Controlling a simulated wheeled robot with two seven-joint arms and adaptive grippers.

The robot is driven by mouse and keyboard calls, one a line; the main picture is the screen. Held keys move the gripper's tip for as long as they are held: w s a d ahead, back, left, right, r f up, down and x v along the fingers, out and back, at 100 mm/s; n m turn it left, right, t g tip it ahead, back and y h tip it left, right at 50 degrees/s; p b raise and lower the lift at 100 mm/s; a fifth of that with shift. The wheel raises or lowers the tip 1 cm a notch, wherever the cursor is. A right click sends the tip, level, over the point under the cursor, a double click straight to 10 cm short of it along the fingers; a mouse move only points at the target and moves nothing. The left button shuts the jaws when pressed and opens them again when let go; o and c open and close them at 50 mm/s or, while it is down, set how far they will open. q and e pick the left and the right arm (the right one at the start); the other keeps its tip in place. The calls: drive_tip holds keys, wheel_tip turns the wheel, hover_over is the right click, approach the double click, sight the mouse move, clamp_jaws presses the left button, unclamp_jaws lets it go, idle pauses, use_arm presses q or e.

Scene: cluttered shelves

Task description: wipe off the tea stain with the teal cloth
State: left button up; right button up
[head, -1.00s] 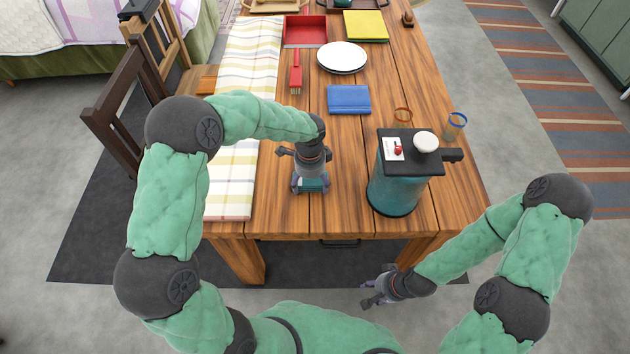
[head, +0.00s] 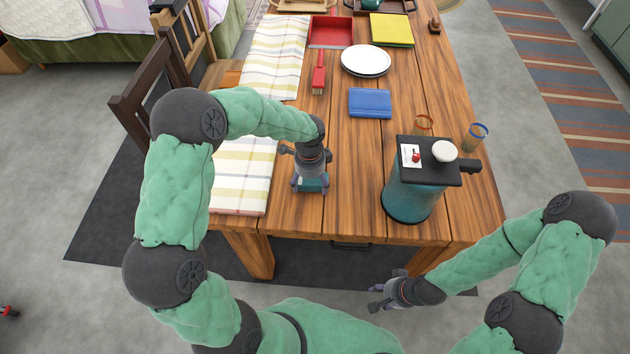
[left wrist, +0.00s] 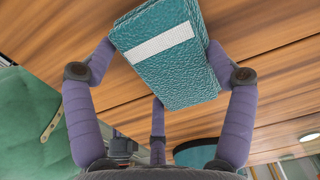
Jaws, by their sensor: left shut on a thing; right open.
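The teal cloth (left wrist: 172,68) is a folded, textured pad with a pale strip. It fills the upper middle of the left wrist view, between the fingers of my left gripper (left wrist: 161,58). In the head view my left gripper (head: 310,184) points down at the near part of the wooden table, shut on the cloth (head: 314,185), which shows as a small teal patch. The cloth is at or just above the tabletop; I cannot tell if it touches. I see no tea stain; it may be hidden. My right gripper (head: 384,296) is open and empty, off the table's near edge.
A teal jug with a dark lid (head: 413,200) stands right of my left gripper. A striped runner (head: 243,178) lies to its left. Beyond are a blue folded item (head: 370,103), a red brush (head: 318,75), white plates (head: 366,60) and two glasses. Bare wood (head: 352,170) lies between gripper and jug.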

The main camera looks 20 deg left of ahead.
sight(331, 190)
use_arm(q)
drive_tip(key=shift+s+a+f, duration=0.1)
drive_tip(key=shift+s+a, duration=0.15)
drive_tip(key=shift+a, duration=0.2)
drive_tip(key=shift+s+a+f, duration=0.1)
drive_tip(key=shift+s+a, duration=0.1)
drive_tip(key=shift+a, duration=0.25)
drive_tip(key=shift+r+p, duration=0.2)
drive_tip(key=shift+p, duration=0.25)
drive_tip(key=shift+w+d+r, duration=0.1)
drive_tip(key=shift+w+d, duration=0.15)
drive_tip(key=shift+d, duration=0.45)
drive_tip(key=shift+w+d+r, duration=0.1)
drive_tip(key=shift+w+d, duration=0.15)
drive_tip(key=shift+d, duration=0.4)
drive_tip(key=shift+w+d+f, duration=0.1)
drive_tip(key=shift+w+d, duration=0.15)
drive_tip(key=shift+d, duration=0.65)
drive_tip(key=shift+w+d+f, duration=0.1)
drive_tip(key=shift+w+d, duration=0.15)
drive_tip(key=shift+d, duration=0.6)
drive_tip(key=shift+w+d+f, duration=0.1)
drive_tip(key=shift+w+d, duration=0.15)
drive_tip(key=shift+d, duration=0.65)
wheel_tip(331, 190, up, 7)
drive_tip(key=p, duration=0.5)
drive_tip(key=shift+p, duration=0.35)
